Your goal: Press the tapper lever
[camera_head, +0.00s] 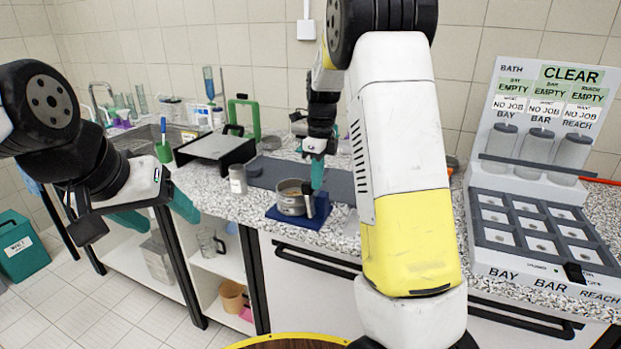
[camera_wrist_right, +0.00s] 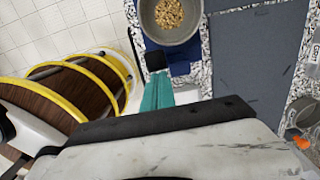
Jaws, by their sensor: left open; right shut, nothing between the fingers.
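A round metal sieve pan (camera_head: 291,196) sits on a blue base (camera_head: 290,216) near the front edge of the counter. In the right wrist view the pan (camera_wrist_right: 171,38) holds tan grains. A black lever (camera_head: 308,206) stands at the pan's front right; its black top shows in the right wrist view (camera_wrist_right: 155,61). My right gripper (camera_head: 317,184) is shut and empty, its teal fingers pointing down just above the lever. In the wrist view the fingertips (camera_wrist_right: 157,78) appear next to the black top; I cannot tell whether they touch. My left gripper (camera_head: 158,213) is open and empty, left of the counter.
A metal can (camera_head: 238,179) stands left of the pan. A black-and-grey box (camera_head: 215,148) and a green frame (camera_head: 244,118) stand farther back. A sample rack (camera_head: 541,228) with a sign board (camera_head: 547,100) is at right. My right arm hides part of the counter.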

